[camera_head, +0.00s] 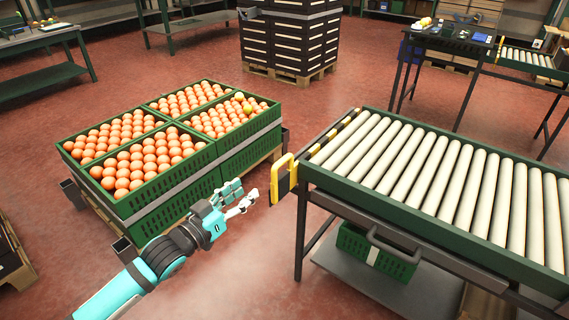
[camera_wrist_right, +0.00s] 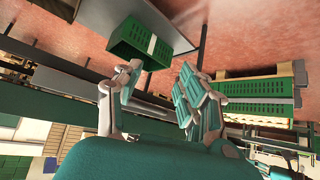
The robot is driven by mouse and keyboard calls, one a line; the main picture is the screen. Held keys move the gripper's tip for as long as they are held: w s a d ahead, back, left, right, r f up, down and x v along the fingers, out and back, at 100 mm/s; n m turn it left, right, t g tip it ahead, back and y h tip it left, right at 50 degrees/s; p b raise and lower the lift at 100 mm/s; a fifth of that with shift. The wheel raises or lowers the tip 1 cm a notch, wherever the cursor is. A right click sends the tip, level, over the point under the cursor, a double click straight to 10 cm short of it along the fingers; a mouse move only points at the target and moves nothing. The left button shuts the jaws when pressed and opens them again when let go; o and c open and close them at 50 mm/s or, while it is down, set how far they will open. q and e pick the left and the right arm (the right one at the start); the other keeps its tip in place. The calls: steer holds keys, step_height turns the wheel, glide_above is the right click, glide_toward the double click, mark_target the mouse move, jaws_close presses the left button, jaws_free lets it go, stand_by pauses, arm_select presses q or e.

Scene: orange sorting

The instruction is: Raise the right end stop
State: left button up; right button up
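The roller conveyor (camera_head: 440,175) has a green frame and pale rollers. At its left end is a yellow-and-black striped bar (camera_head: 335,135) with a yellow end piece (camera_head: 283,178) at the near corner.
Green crates of oranges (camera_head: 170,140) stand left of the conveyor. A green crate (camera_head: 380,252) sits on the shelf below the rollers; a green crate (camera_wrist_right: 140,45) also shows in the right wrist view. Black stacked crates (camera_head: 290,45) stand behind. Red floor (camera_head: 210,275) is open in front.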

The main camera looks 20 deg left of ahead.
mark_target(278, 165)
arm_select(q)
steer(key=b+x, duration=0.1)
steer(key=x, duration=0.7)
steer(key=shift+w+f+b, duration=0.15)
steer(key=shift+w+b, duration=0.05)
steer(key=shift+b, duration=0.2)
steer(key=b+x, duration=0.1)
steer(key=x, duration=0.5)
steer(key=shift+w+d, duration=0.15)
steer(key=shift+w, duration=0.05)
steer(key=shift+w+d+b, duration=0.15)
steer(key=shift+w+b, duration=0.15)
steer(key=shift+w, duration=0.1)
arm_select(e)
steer(key=w+a+r+t+y, duration=0.1)
steer(key=w+a+r+t, duration=0.1)
steer(key=w+r+t, duration=0.2)
steer(key=w+a+r+t+y, duration=0.1)
steer(key=w+a+r+t, duration=0.1)
steer(key=r+t, duration=0.3)
steer(key=shift+w+r+n+y, duration=0.35)
steer(key=shift+w+r, duration=0.5)
steer(key=shift+r, duration=1.2)
arm_select(q)
jaws_close()
